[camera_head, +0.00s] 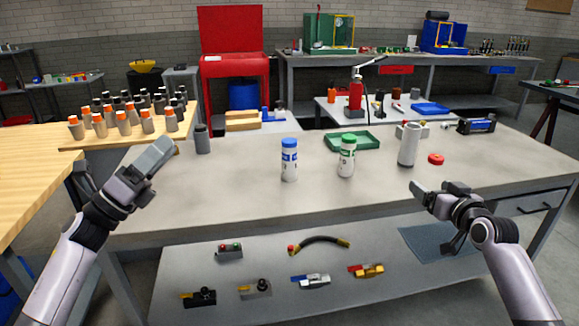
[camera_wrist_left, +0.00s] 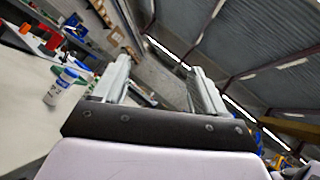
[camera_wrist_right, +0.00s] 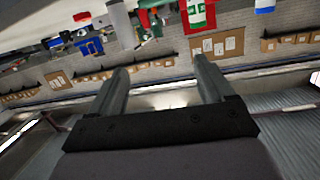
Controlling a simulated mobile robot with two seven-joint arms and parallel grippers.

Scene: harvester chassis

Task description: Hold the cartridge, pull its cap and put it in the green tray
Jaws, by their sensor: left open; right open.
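A white cartridge with a blue cap (camera_head: 289,160) stands upright on the grey workbench; it also shows in the left wrist view (camera_wrist_left: 63,87). A white cartridge with a green cap (camera_head: 347,156) stands to its right. A white cylinder without a coloured cap (camera_head: 408,146) stands further right, beside a red cap (camera_head: 436,158) lying on the bench. The green tray (camera_head: 353,147) lies behind the green-capped cartridge and looks empty. My left gripper (camera_head: 125,168) is open and empty, left of the cartridges. My right gripper (camera_head: 436,189) is open and empty at the bench's front right.
Several orange- and dark-capped bottles stand on the wooden table (camera_head: 85,139) at left. A grey cylinder (camera_head: 202,139) stands at the bench's left end. A black device (camera_head: 476,126) lies at the back right. Small parts lie on the lower shelf (camera_head: 190,262). The bench's front strip is clear.

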